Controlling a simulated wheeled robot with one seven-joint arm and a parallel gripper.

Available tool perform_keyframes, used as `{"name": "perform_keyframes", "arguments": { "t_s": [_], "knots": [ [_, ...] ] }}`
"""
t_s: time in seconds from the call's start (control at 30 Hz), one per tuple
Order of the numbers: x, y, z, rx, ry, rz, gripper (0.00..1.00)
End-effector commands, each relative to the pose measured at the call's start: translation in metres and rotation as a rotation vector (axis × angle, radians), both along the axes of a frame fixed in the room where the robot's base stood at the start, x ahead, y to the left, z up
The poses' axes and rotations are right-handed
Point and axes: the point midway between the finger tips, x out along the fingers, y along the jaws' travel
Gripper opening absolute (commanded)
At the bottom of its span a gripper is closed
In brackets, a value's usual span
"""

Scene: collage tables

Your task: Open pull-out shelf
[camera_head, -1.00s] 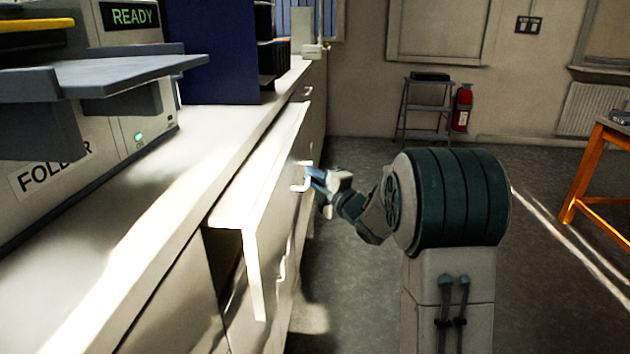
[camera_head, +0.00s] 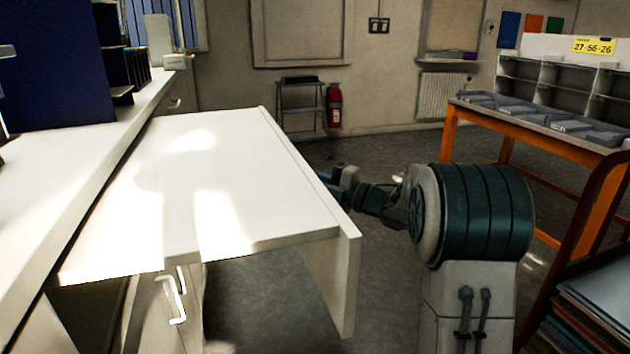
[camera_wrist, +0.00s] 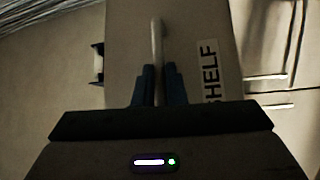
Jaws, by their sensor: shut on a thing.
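The pull-out shelf (camera_head: 225,190) is a white flat board with a front panel (camera_head: 330,290). It sticks far out from under the white counter on the left in the head view. In the head view my gripper (camera_head: 335,180) is at the outer side of the front panel, and the handle is hidden.
Cabinet doors with a white handle (camera_head: 172,297) are below the shelf. An orange table (camera_head: 590,150) with grey trays stands at the right, with a dark red rack (camera_head: 595,240) near it. A step stool (camera_head: 303,108) and fire extinguisher (camera_head: 334,106) are at the back wall. Floor between is clear.

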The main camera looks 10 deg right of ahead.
Motion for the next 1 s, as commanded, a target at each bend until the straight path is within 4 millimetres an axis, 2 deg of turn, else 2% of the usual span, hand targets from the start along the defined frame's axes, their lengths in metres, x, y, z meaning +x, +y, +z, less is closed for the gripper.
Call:
{"name": "perform_keyframes", "arguments": {
  "t_s": [0.43, 0.47, 0.5, 0.53, 0.83, 1.0],
  "knots": [
    [0.0, -0.002, -0.001, 0.0, 0.003, 0.006, 0.0],
    [0.001, -0.002, -0.001, 0.0, 0.003, 0.005, 0.19],
    [0.001, -0.002, -0.001, 0.0, 0.001, 0.004, 0.3],
    [0.001, -0.002, -0.001, 0.0, 0.002, 0.003, 0.33],
    [0.0, -0.004, 0.0, 0.001, 0.0, 0.002, 0.33],
    [-0.011, -0.02, -0.002, 0.001, 0.002, -0.001, 0.33]
  ]
}}
